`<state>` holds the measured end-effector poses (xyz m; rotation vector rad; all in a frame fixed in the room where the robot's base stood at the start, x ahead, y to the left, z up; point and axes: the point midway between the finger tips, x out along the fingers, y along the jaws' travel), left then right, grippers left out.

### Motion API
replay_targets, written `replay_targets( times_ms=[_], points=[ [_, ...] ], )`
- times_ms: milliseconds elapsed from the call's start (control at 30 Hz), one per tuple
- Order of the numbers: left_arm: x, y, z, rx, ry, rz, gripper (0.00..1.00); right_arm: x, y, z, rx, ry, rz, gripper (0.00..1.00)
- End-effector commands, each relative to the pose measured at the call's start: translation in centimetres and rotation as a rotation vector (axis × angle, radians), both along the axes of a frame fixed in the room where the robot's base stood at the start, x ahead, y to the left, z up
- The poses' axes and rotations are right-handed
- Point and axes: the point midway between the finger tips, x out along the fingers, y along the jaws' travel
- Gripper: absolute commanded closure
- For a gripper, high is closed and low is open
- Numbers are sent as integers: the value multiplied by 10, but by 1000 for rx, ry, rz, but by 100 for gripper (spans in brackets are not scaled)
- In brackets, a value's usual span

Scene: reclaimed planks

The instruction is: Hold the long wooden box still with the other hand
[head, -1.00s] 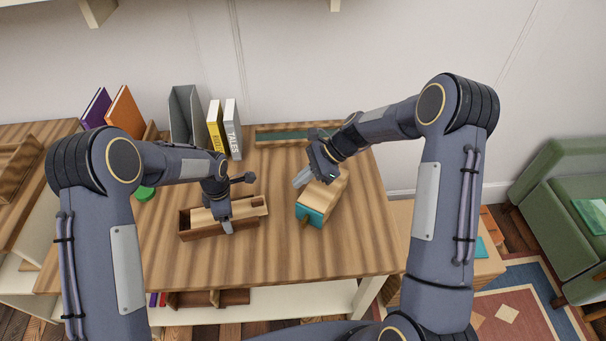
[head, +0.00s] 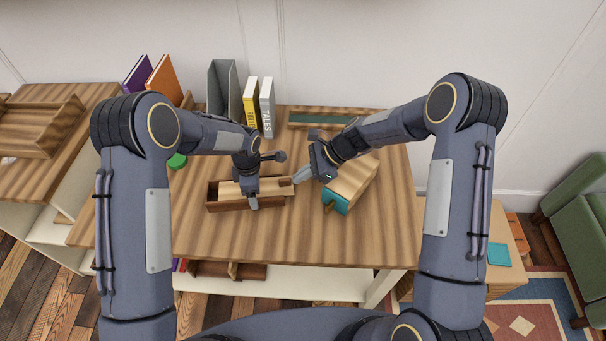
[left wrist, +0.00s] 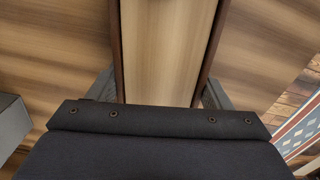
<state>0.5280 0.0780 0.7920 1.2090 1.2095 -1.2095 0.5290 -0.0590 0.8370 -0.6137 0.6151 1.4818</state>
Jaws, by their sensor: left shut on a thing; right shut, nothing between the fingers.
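The long wooden box (head: 228,207) lies on the striped wooden desk. It has dark walls and a pale lid (head: 232,189) with a dark patch near its right end. My left gripper (head: 253,201) is closed across the box, and one finger shows at its near wall. In the left wrist view the fingers stand outside the two dark walls, with the pale lid (left wrist: 168,50) between them. My right gripper (head: 299,181) is shut and empty by the right end of the box. I cannot tell whether it touches the box.
A wooden box with a teal end (head: 337,204) stands just right of my right gripper. Behind are a grey file holder (head: 224,88), upright books (head: 267,105) and a shallow tray (head: 298,117). A green round object (head: 177,161) lies at left. The desk's front is clear.

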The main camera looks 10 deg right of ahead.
Motion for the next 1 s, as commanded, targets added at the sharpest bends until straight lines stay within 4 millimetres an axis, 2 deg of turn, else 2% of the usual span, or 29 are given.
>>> replay_targets(
  times_ms=[300, 633, 767, 933, 1000],
  points=[
    [0, 0, 0, -1, -1, 0, 56, 0, 37, 0, 1, 0, 3, 100],
    [0, -3, 1, -5, -1, -3, 56, -1, 38, 1, 5, 1, 4, 100],
    [0, -4, 1, -6, -1, -4, 56, 0, 28, 1, 4, 1, 1, 100],
    [0, -3, 0, -4, -1, -2, 56, 1, -7, 0, 0, -1, -6, 100],
    [0, -2, 0, -3, -1, -1, 56, 2, -19, 14, -2, -7, -4, 100]
  ],
)
